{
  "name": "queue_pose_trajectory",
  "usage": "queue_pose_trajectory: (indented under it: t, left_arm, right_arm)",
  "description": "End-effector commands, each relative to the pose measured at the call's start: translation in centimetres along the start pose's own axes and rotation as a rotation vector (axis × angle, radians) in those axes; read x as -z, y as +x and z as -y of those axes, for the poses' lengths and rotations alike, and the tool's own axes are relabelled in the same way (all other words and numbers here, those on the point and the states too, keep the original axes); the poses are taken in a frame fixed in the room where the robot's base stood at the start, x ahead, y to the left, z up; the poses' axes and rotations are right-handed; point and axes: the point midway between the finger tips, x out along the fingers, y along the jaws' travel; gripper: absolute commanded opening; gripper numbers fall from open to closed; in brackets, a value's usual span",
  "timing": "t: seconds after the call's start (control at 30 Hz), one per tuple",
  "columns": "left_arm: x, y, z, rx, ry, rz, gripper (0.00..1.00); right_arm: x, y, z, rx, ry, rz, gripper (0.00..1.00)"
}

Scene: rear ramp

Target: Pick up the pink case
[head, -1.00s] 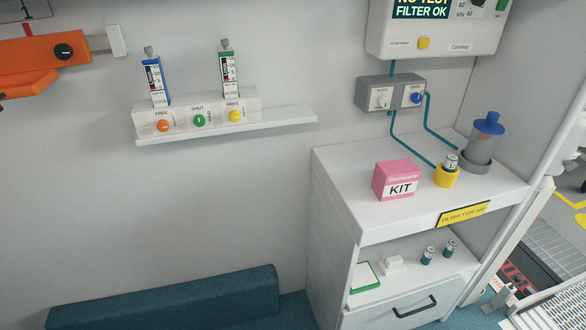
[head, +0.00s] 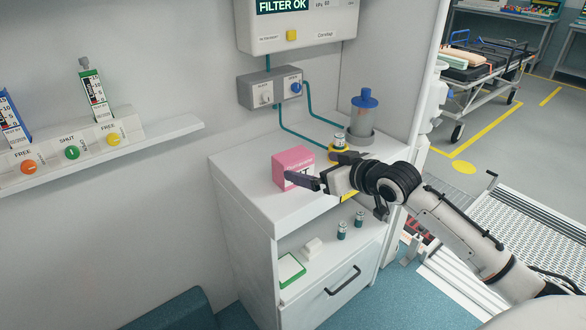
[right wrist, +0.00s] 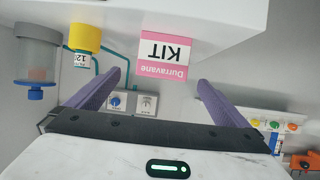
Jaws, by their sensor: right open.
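The pink case (head: 291,165), a small box with a white band reading KIT, stands on the white cabinet's top. In the right wrist view the case (right wrist: 163,58) appears upside down, ahead of and between the fingers. My right gripper (head: 326,174) reaches in from the right, just in front of the case, and hides part of its label. In the right wrist view the gripper (right wrist: 160,82) has its two fingers spread wide, with nothing between them. I cannot tell a touch; a gap seems to show. My left gripper is out of view.
Behind the gripper on the white cabinet (head: 240,178) are a yellow holder (head: 337,153) and a blue-capped canister (head: 362,115) with teal tubes. A wall rail (head: 160,135) is at left; a ramp (head: 500,230) is at right.

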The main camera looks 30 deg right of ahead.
Motion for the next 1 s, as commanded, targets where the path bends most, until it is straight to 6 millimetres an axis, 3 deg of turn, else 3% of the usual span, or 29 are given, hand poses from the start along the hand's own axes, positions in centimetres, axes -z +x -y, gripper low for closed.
queue_pose_trajectory:
  t: [0.2, 0.47, 0.7, 1.0]
  left_arm:
    - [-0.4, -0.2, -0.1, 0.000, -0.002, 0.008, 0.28]
    - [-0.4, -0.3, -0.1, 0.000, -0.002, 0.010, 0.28]
    - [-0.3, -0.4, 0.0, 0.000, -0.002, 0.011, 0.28]
    - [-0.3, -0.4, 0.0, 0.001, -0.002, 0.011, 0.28]
  right_arm:
    - [0.5, 3.2, -0.2, 0.000, 0.006, -0.010, 1.00]
    - [0.4, 5.4, 0.0, 0.000, 0.003, -0.008, 1.00]
    - [0.4, 8.8, 0.3, -0.001, 0.003, -0.007, 1.00]
    - [0.3, 9.9, 0.4, 0.000, 0.001, -0.007, 1.00]
